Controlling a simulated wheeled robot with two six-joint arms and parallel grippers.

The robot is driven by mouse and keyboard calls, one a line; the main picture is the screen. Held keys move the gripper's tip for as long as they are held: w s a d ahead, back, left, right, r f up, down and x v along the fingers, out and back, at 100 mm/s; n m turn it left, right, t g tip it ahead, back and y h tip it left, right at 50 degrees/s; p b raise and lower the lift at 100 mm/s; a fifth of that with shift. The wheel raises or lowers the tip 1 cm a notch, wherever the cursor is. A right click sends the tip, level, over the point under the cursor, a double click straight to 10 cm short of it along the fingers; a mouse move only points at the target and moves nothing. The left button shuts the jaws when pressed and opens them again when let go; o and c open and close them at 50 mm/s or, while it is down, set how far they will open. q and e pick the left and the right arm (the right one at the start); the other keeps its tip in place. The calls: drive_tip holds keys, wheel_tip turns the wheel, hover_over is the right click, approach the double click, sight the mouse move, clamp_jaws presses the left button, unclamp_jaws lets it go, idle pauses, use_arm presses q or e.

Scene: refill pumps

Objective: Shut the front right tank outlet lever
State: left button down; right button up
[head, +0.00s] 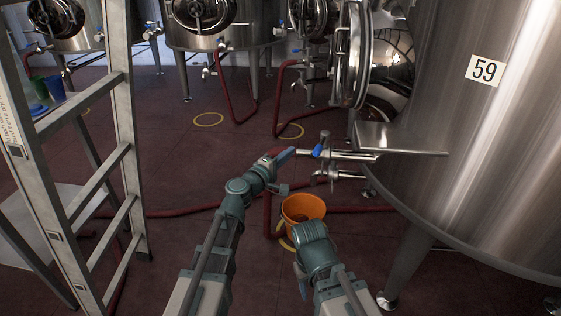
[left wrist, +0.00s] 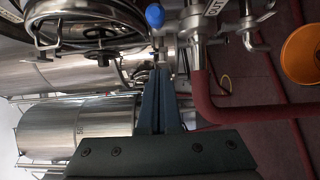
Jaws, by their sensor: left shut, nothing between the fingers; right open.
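The front right tank (head: 440,180) is a large steel tank with a "59" plate. Its outlet valve (head: 345,154) sticks out to the left near the bottom and carries a blue-ended lever (head: 318,150). The blue lever end also shows in the left wrist view (left wrist: 154,16), just beyond my fingertips. My left gripper (head: 287,155) is shut and empty, its blue fingers (left wrist: 160,98) pointing at the lever from the left, close to it. I cannot tell whether they touch. My right gripper (head: 301,278) is low, in front of the orange bucket, open; its fingertips are hardly visible.
An orange bucket (head: 303,208) stands on the floor below the valve. Red hoses (head: 180,213) run across the floor. A metal ladder (head: 120,150) stands at the left. More tanks (head: 220,30) stand at the back.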

sight(317, 155)
use_arm(q)
drive_tip(key=shift+w+d, duration=0.25)
drive_tip(key=shift+d, duration=1.1)
drive_tip(key=shift+w+d, duration=0.25)
drive_tip(key=shift+d, duration=1.05)
drive_tip(key=shift+s+d, duration=0.4)
drive_tip(key=shift+d, duration=0.45)
drive_tip(key=shift+s+d, duration=0.4)
drive_tip(key=shift+d, duration=0.4)
